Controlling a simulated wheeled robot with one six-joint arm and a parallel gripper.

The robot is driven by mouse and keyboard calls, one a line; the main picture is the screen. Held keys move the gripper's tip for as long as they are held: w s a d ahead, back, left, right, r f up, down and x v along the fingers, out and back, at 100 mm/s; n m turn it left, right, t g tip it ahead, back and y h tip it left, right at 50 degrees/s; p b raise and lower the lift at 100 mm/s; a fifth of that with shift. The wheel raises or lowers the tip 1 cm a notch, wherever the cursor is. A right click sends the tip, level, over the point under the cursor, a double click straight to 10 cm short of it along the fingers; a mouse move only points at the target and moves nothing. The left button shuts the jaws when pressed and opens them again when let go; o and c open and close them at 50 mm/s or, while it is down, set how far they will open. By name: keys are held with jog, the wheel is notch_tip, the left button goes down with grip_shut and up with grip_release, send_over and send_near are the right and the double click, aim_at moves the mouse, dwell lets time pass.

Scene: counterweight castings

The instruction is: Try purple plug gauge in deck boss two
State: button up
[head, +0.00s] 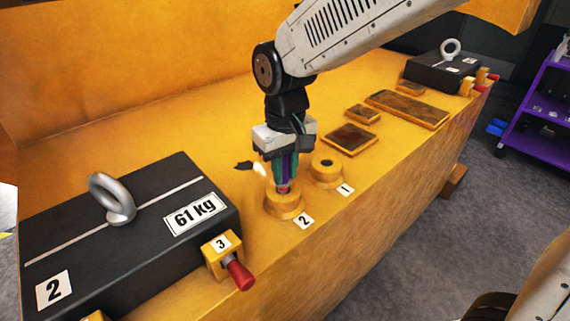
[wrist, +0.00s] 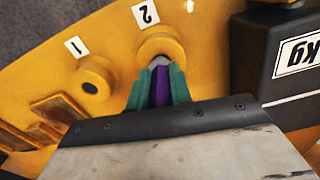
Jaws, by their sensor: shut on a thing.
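My gripper (head: 284,176) points straight down over deck boss two (head: 284,203), a yellow round boss next to the label 2. Its teal fingers are shut on the purple plug gauge (wrist: 160,86), which also shows as a purple strip in the head view. The gauge's lower end is at the top of boss two, with a red part showing there in the head view. I cannot tell how deep it sits, as the fingers hide most of it. Boss two also shows in the wrist view (wrist: 166,46).
Deck boss one (head: 327,169), with an open dark hole, stands close to the right. A black 61 kg casting (head: 130,240) with a lifting eye and a red-handled pin (head: 238,272) stands at left. Several yellow-rimmed plates (head: 406,108) lie behind at right.

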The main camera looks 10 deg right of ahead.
jog(key=shift+f, duration=1)
dwell(1.1)
jog(key=shift+r, duration=3.2)
